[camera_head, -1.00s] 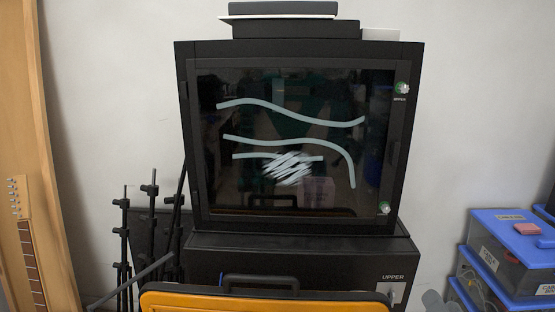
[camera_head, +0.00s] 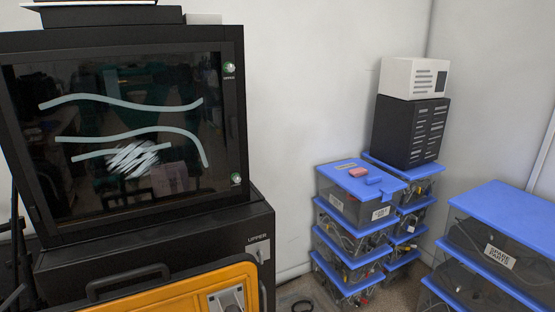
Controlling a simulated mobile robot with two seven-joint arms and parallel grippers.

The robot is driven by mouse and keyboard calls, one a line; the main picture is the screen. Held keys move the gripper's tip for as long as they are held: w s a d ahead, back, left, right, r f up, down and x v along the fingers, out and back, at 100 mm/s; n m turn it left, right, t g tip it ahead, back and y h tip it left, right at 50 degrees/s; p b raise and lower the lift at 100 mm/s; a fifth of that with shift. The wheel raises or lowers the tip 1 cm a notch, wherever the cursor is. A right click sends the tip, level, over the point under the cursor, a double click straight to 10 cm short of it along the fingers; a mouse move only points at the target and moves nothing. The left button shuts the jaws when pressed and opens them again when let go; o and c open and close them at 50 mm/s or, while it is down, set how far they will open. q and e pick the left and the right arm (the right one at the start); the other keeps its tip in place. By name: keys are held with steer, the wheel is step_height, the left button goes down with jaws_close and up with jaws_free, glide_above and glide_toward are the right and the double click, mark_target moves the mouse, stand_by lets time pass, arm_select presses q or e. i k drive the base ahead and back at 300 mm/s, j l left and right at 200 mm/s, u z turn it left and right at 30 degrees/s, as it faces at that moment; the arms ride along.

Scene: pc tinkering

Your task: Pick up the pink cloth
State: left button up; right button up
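A small pink item (camera_head: 359,171), which looks like a folded cloth though it is too small to be sure, lies on the blue lid (camera_head: 340,168) of the top bin in a stack to the right of the black cabinet. A small blue item (camera_head: 374,180) lies beside it on the same lid. Neither of my grippers shows in the view.
A black cabinet (camera_head: 238,150) with pale streaks and a white scribble on its glass door stands at left. An orange case (camera_head: 180,290) with a black handle is in front. More blue-lidded bins (camera_head: 500,215) stand at right. A black box (camera_head: 410,130) carries a white box (camera_head: 413,78).

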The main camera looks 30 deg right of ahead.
mark_target(362, 171)
steer(key=z, duration=1.45)
steer(key=u, duration=1.4)
steer(key=z, duration=1.4)
steer(key=i+l+z, duration=0.1)
steer(key=i+l, duration=0.15)
steer(key=i, duration=0.15)
steer(key=i+l+z, duration=0.15)
steer(key=i, duration=0.2)
steer(key=i+l+z, duration=0.1)
steer(key=i, duration=0.3)
steer(key=l, duration=0.1)
